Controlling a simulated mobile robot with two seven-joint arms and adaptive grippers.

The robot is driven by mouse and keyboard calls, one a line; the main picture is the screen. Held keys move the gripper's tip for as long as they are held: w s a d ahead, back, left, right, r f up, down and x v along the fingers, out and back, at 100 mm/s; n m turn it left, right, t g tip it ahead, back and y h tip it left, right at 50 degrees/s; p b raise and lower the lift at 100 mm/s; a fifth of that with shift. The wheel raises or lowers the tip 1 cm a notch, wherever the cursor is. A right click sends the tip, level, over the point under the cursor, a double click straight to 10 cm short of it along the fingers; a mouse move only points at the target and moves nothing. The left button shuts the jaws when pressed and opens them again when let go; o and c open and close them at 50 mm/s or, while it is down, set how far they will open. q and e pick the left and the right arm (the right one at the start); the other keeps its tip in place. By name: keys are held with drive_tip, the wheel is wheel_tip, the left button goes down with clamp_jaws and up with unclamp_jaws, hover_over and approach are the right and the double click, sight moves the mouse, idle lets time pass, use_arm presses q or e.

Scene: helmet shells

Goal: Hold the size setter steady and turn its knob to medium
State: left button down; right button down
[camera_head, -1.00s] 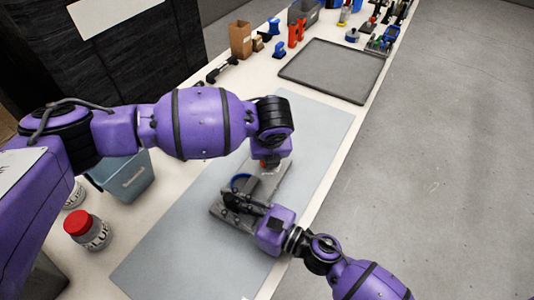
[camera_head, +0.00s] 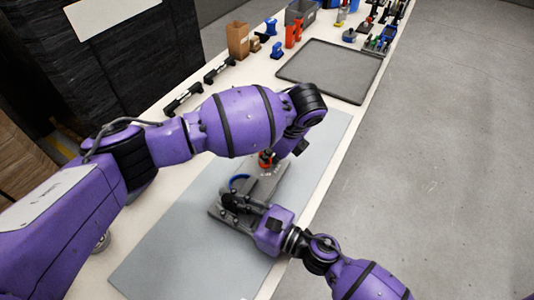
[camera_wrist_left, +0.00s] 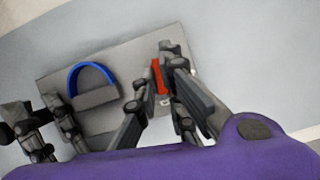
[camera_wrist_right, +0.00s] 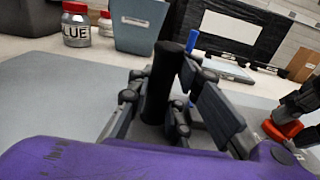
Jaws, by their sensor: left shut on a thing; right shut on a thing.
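The size setter is a grey base plate (camera_head: 272,187) on the grey mat, with a blue arc (camera_wrist_left: 92,75), a grey block, a black upright handle (camera_wrist_right: 160,85) and a red knob (camera_head: 266,159). My right gripper (camera_head: 232,202) is shut on the black handle, which stands between its fingers in the right wrist view. My left gripper (camera_wrist_left: 163,90) is shut on the red knob, seen between its fingers in the left wrist view. The knob also shows at the right of the right wrist view (camera_wrist_right: 283,130). The markings by the knob are too small to read.
A black-rimmed grey tray (camera_head: 330,70) lies beyond the mat (camera_head: 185,255). A cardboard box (camera_head: 238,40), orange and blue parts and tools stand at the table's far end. A grey-blue bin (camera_wrist_right: 140,25) and a glue jar (camera_wrist_right: 76,25) show in the right wrist view.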

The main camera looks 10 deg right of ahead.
use_arm(q)
drive_tip(key=shift+n, duration=0.5)
use_arm(e)
drive_tip(key=shift+d, duration=0.1)
use_arm(q)
drive_tip(key=c, duration=1.8)
unclamp_jaws()
drive_tip(key=shift+c, duration=0.2)
drive_tip(key=v, duration=1.2)
drive_tip(key=shift+w+d, duration=0.2)
drive_tip(key=shift+w, duration=0.05)
use_arm(e)
drive_tip(key=c, duration=1.5)
unclamp_jaws()
drive_tip(key=shift+c, duration=0.2)
